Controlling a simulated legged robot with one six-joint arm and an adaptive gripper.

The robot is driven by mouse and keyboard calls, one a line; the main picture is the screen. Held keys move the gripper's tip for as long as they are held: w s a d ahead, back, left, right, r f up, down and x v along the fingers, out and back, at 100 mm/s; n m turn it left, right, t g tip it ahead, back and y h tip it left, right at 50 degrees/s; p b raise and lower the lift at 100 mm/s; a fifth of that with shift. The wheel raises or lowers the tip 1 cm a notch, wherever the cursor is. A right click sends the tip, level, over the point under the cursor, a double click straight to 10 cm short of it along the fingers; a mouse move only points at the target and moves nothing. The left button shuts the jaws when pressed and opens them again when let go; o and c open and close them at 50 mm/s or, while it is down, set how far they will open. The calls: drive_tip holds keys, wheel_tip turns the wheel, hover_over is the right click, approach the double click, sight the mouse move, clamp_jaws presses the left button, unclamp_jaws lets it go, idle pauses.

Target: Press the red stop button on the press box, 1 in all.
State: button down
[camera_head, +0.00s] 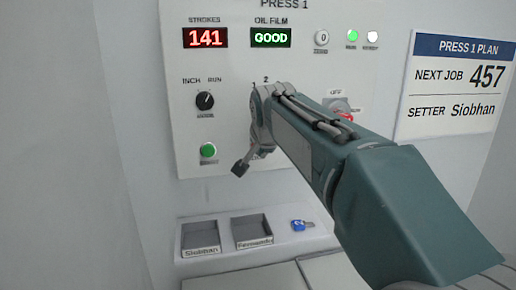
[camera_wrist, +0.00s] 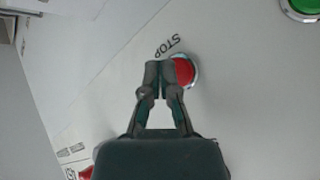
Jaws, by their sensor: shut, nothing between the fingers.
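The red stop button (camera_wrist: 187,72) sits on the pale press box, with the label STOP above it in the wrist view. My gripper (camera_wrist: 167,66) is shut and empty. Its fingertips overlap the button's left part in that view; whether they touch it I cannot tell. In the head view the press box (camera_head: 225,80) is on the wall, and my gripper (camera_head: 241,168) is in front of its lower edge. The stop button is mostly hidden there behind my gripper and wrist.
A green button (camera_head: 208,150) is left of my gripper; it also shows in the wrist view (camera_wrist: 303,7). The box carries a black selector (camera_head: 204,100) and a red OFF switch (camera_head: 346,117). Below, a shelf holds two grey trays (camera_head: 200,251) and a blue-tagged key (camera_head: 298,224).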

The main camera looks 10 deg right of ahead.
drive_tip(key=shift+w, duration=0.1)
drive_tip(key=shift+w+d, duration=0.1)
drive_tip(key=shift+w, duration=0.2)
drive_tip(key=shift+w, duration=0.4)
idle(0.7)
drive_tip(key=shift+s, duration=0.85)
drive_tip(key=s, duration=0.5)
idle(0.4)
idle(0.4)
